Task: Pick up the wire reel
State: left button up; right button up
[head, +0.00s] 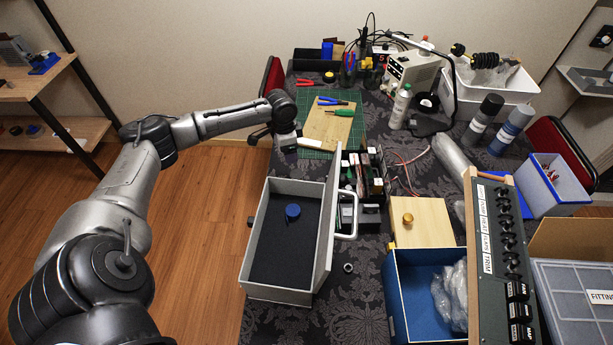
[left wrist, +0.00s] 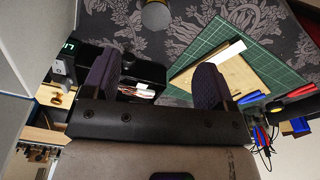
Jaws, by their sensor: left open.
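I cannot tell for sure which thing is the wire reel. A short round blue piece (head: 292,212) stands on the dark floor of an open grey box (head: 262,288) and may be it. A small dark ring-like piece (head: 347,267) lies on the cloth right of that box. My left gripper (head: 287,143) is above the table's left side, beyond the grey box and near the green mat. In the left wrist view its two fingers (left wrist: 157,78) are spread apart with nothing between them. My right gripper is out of view.
The green cutting mat (head: 308,150) holds a wooden board (head: 326,127) and pliers. Dark modules (head: 366,176) stand right of the grey box's raised lid. A spray bottle (head: 400,106), blue box (head: 400,297) and switch panel (head: 500,235) crowd the right. Patterned cloth is bare at front centre.

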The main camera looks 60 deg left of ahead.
pick_arm(q)
notch_tip(320, 180, down, 2)
jog(key=m, duration=0.1)
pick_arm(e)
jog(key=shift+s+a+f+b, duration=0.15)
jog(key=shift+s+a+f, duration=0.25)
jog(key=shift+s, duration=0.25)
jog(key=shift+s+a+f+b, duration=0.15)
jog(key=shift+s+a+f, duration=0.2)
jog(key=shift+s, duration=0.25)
pick_arm(q)
jog(key=b, duration=0.1)
send_over(296, 174)
jog(key=s, duration=0.1)
jog(key=f, duration=0.5)
jog(key=shift+a+f, duration=0.2)
jog(key=shift+a, duration=0.1)
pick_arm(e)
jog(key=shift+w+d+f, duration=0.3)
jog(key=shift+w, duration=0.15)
pick_arm(q)
jog(key=shift+f, duration=0.3)
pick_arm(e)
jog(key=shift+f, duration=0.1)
pick_arm(q)
jog(key=shift+w+d+f, duration=0.1)
jog(key=shift+f, duration=0.3)
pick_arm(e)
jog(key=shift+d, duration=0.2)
